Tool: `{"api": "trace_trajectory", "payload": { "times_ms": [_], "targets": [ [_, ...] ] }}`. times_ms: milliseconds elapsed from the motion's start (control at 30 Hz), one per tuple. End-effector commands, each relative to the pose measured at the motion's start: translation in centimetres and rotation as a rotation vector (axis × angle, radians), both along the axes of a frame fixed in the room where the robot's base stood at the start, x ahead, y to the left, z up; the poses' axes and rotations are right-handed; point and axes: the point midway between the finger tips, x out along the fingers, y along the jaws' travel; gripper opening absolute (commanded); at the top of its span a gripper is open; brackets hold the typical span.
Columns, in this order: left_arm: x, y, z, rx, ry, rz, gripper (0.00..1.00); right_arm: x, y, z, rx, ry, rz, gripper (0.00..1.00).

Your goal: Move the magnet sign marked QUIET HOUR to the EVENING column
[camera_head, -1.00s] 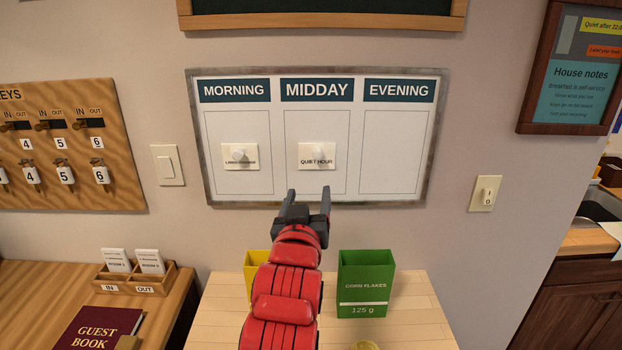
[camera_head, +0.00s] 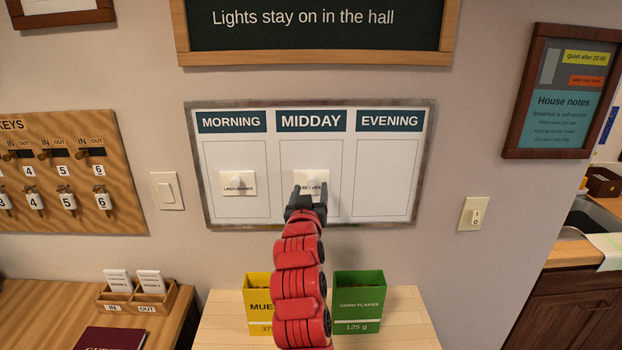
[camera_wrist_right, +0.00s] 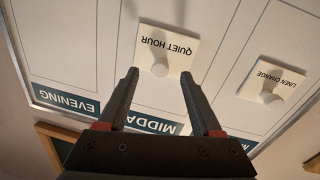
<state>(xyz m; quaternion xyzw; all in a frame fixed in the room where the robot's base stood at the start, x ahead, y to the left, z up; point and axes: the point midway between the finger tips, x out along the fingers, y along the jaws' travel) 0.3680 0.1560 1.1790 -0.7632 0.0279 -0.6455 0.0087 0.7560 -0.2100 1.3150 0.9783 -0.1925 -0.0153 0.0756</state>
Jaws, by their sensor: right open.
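The QUIET HOUR magnet sign (camera_head: 311,180) is a white plate with a round knob, on the MIDDAY column of the whiteboard (camera_head: 278,208). In the right wrist view the sign (camera_wrist_right: 180,47) shows upside down, its knob between and just beyond my fingertips. My right gripper (camera_head: 310,192) is open in front of the sign's lower part and hides some of its lettering; its two fingers also show in the right wrist view (camera_wrist_right: 160,78). I cannot tell whether they touch the knob. The EVENING column (camera_head: 381,178) is bare. My left gripper is not in view.
The LINEN CHANGE magnet (camera_head: 238,183) is on the MORNING column. A yellow box (camera_head: 258,300) and a green corn flakes box (camera_head: 358,300) stand on a small table below the board. Light switches (camera_head: 167,190) flank the board. A framed chalkboard (camera_head: 320,30) hangs above.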

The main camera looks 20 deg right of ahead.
Motion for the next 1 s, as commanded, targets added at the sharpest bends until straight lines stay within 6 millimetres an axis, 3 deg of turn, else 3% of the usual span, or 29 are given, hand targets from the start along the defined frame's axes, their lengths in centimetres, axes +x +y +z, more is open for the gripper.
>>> {"api": "trace_trajectory", "payload": {
  "times_ms": [200, 567, 933, 1000],
  "targets": [
    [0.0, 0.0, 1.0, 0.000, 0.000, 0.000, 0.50, 2.0, -0.8, 0.2, 0.000, -0.001, -0.001, 0.67],
    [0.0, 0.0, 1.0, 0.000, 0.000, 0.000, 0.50, 2.3, -1.0, 0.1, 0.000, -0.001, -0.001, 0.67],
    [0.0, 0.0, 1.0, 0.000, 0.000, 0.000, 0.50, 2.3, -0.9, 0.0, 0.000, -0.001, 0.000, 0.00],
    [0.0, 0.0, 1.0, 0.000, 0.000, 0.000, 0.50, 2.3, -0.9, 0.0, 0.000, -0.001, 0.000, 0.00]
  ]
}}
